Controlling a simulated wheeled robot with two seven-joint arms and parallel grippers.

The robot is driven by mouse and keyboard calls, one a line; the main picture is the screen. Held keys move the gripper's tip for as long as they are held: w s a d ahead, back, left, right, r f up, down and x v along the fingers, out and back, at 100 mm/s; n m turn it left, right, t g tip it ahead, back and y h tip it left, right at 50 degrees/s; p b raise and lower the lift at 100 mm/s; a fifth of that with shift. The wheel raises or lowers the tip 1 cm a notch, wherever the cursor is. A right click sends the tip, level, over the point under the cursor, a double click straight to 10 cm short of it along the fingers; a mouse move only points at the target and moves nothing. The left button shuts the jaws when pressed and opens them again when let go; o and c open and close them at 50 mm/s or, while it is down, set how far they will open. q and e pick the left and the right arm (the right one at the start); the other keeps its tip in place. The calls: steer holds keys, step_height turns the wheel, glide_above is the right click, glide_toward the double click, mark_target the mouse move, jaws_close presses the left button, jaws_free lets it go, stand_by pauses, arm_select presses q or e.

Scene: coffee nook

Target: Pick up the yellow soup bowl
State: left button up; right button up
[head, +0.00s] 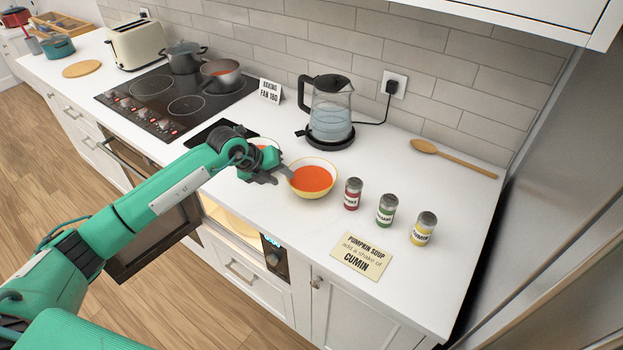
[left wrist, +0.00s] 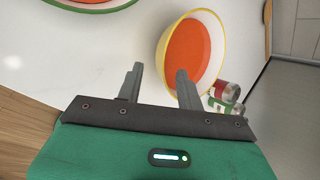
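The yellow soup bowl (head: 322,194) stands upright on the white counter, with orange soup in it. It also shows in the left wrist view (left wrist: 168,40). My left gripper (head: 283,174) is at the bowl's left side in the head view. In the left wrist view its two fingers (left wrist: 160,78) are apart with nothing held between them. One finger overlaps the bowl's near edge and the other is outside it; I cannot tell whether they touch the bowl. My right gripper is not in view.
A green-sided bowl (left wrist: 90,7) is close by, mostly hidden behind my gripper in the head view. Red (head: 352,194), green (head: 386,210) and yellow (head: 423,229) tins stand to the right. A glass kettle (head: 331,112) is behind. A cumin card (head: 362,256) lies in front.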

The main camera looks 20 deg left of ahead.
mark_target(291, 181)
arm_select(q)
steer(key=shift+w+d+f, duration=0.15)
steer(key=shift+f, duration=0.05)
steer(key=shift+w+d+f+p, duration=0.25)
steer(key=shift+w+f+p, duration=0.1)
steer(key=shift+p, duration=0.2)
steer(key=p+x, duration=0.1)
steer(key=x, duration=0.2)
steer(key=shift+w, duration=0.2)
steer(key=shift+w+d+f+p, duration=0.1)
steer(key=shift+w+f+p, duration=0.15)
steer(key=shift+f, duration=0.2)
jaws_close()
steer(key=shift+r, duration=0.1)
